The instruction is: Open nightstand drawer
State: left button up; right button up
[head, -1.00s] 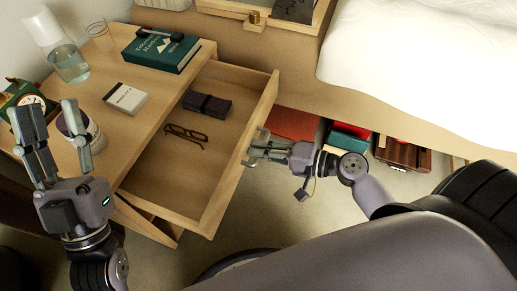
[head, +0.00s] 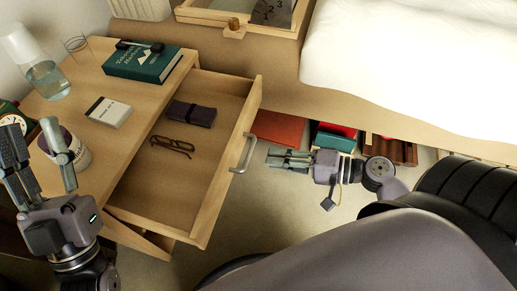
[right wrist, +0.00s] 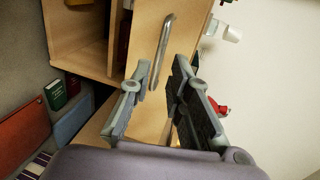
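The wooden nightstand (head: 84,117) is at the left in the head view, and its drawer (head: 160,192) is pulled out. A metal bar handle (head: 243,153) is on the drawer front; it also shows in the right wrist view (right wrist: 162,50). My right gripper (head: 270,158) is to the right of the handle, apart from it and empty. In the right wrist view its fingers (right wrist: 160,84) are spread, with the handle beyond them. My left gripper (head: 32,136) is open and empty at the left, in front of a cup on the nightstand top.
The drawer holds eyeglasses (head: 172,147) and a dark case (head: 192,113). On top are a green book (head: 143,64), a white box (head: 108,112), a carafe (head: 46,80) and a cup (head: 72,156). The bed (head: 400,65) stands right, with boxes beneath.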

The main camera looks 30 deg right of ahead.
jog(key=v, duration=0.4)
jog(key=shift+a, duration=0.1)
dwell(0.5)
